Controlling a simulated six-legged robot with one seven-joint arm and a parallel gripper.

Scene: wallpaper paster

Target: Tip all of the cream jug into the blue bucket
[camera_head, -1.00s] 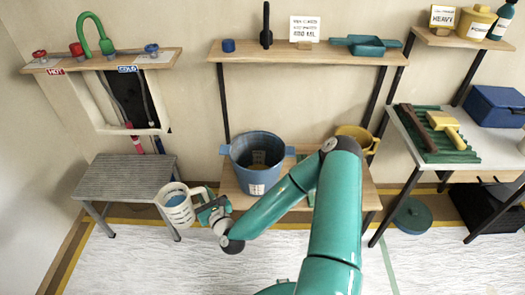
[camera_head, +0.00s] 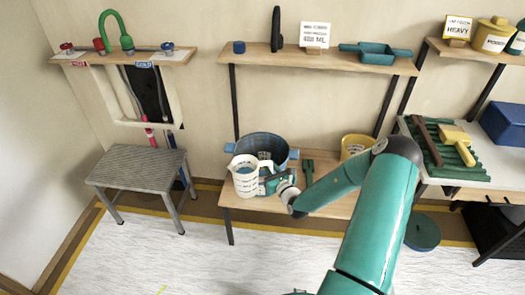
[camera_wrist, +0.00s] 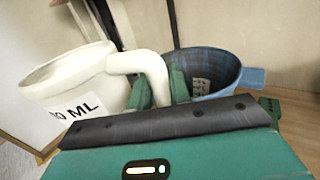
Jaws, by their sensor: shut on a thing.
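The cream jug (camera_head: 244,179) is in my gripper (camera_head: 277,181), which is shut on its handle. In the head view the jug is roughly upright, in front of the blue bucket's left side, with bluish liquid visible inside. The wrist view shows the jug (camera_wrist: 72,80) at the left, its handle between the green fingers (camera_wrist: 163,90). The blue bucket (camera_head: 280,147) stands on the low wooden bench, partly hidden by the jug. It also shows in the wrist view (camera_wrist: 213,72), behind and right of the handle. I cannot tell whether jug and bucket touch.
A yellow bucket (camera_head: 352,146) and a green tool (camera_head: 308,172) are right of the blue bucket. A grey step stool (camera_head: 140,168) stands at the left under the taps (camera_head: 127,44). An upper shelf (camera_head: 310,64) spans above the bench (camera_head: 325,205).

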